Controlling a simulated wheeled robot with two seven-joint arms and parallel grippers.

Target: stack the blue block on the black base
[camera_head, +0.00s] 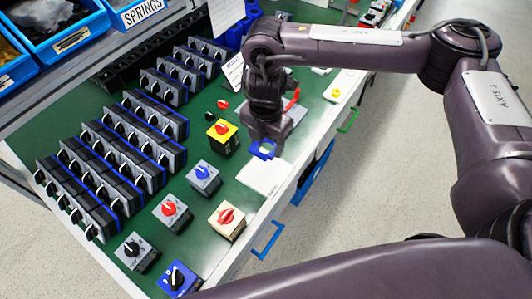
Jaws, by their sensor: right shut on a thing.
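My right gripper (266,138) points down over the right part of the green bench and is shut on a blue block (262,150). The block looks like a small square frame with a pale middle. It is at the far edge of a white paper sheet (265,178); I cannot tell if it touches the sheet. A second blue block (178,280) with a black knob stands at the bottom of the bench. I cannot pick out the black base for certain. My left gripper is not in view.
Rows of grey switches (125,150) fill the bench's left side. Loose switches with a yellow body (222,138), blue knob (203,178), red knob (171,212) and cream body (227,220) stand mid-bench. Blue bins (75,40) stand at upper left. Green bench shows between them.

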